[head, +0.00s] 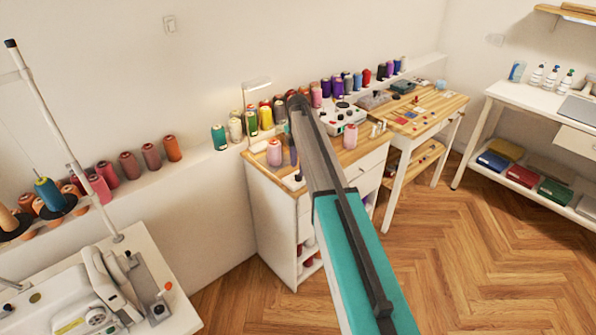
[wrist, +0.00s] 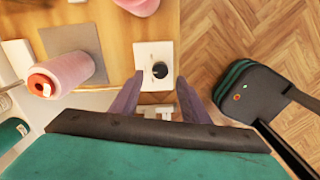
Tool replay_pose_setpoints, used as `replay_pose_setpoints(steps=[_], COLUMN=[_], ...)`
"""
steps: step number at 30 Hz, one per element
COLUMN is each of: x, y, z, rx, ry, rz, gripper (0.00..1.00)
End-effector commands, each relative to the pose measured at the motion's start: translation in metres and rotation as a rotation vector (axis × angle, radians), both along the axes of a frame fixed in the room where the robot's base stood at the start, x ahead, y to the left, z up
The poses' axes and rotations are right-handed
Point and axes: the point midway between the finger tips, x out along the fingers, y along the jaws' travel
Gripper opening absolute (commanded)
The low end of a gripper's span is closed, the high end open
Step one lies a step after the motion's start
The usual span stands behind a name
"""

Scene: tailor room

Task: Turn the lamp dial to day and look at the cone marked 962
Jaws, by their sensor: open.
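My gripper (wrist: 160,78) is open and empty, pointing down over the wooden cabinet top. A white plate with a round black dial (wrist: 159,70) lies between and just beyond its fingertips; contact cannot be told. In the wrist view a pink cone (wrist: 62,75) lies to the left by a grey mat, and another pink cone (wrist: 137,4) is cut off at the top. In the head view pink cones (head: 274,152) (head: 350,137) stand on the cabinet, and a lamp (head: 257,84) stands behind. No cone number is readable. My arm hides part of the cabinet top.
The cabinet (head: 268,215) has a wooden top. Many coloured cones line the wall ledge (head: 190,163). A wooden table (head: 430,107) is to the right, a sewing machine (head: 115,285) at lower left. Floor on the right is clear.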

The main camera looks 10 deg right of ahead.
Motion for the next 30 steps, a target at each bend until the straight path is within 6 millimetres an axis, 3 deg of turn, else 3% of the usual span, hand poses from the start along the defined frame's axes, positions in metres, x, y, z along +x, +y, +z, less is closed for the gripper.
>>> replay_pose_setpoints(steps=[9, 23, 30], x=[0.000, 0.000, 0.000], y=[0.000, 0.000, 0.000], z=[-0.032, -0.039, -0.039], rx=[0.000, 0.000, 0.000], ry=[0.001, 0.000, 0.000], rz=[0.000, 0.000, 0.000], gripper=[0.42, 0.42, 0.01])
